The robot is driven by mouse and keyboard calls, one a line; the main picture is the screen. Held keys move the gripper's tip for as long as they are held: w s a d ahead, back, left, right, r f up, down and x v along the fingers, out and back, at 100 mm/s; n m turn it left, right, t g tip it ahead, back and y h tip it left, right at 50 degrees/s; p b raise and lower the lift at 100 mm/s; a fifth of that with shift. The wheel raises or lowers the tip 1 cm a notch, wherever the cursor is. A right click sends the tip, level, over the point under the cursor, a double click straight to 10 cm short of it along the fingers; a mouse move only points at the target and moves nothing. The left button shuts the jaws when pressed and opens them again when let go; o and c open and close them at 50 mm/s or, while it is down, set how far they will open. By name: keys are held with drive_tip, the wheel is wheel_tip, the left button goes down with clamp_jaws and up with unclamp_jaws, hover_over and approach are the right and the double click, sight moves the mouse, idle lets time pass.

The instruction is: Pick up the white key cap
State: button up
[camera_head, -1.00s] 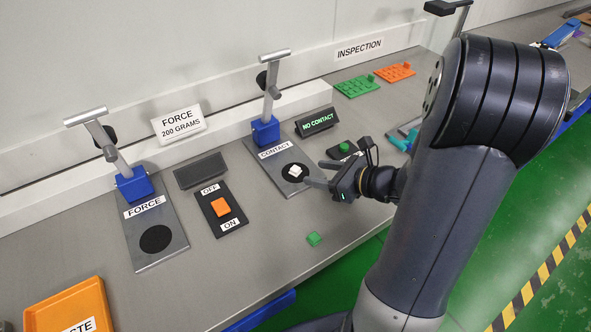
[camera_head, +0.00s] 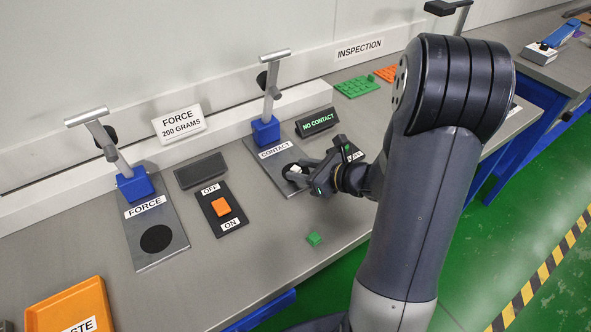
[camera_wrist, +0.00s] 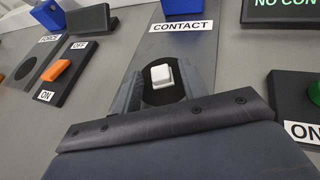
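The white key cap (camera_wrist: 162,75) sits on the black round spot of the CONTACT plate (camera_wrist: 195,48), between my two fingers in the wrist view. In the head view the key cap (camera_head: 295,169) shows at the fingertips, partly covered by them. My gripper (camera_head: 298,175) is low at the CONTACT plate with its fingers on either side of the key cap. In the wrist view the fingers (camera_wrist: 160,92) stand apart, with gaps visible between them and the cap.
An ON switch with a green button (camera_wrist: 314,93) is right of my gripper. The orange OFF/ON switch (camera_head: 221,207) and FORCE plate (camera_head: 140,228) are left. A NO CONTACT display (camera_head: 317,121) stands behind.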

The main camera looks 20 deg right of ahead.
clamp_jaws()
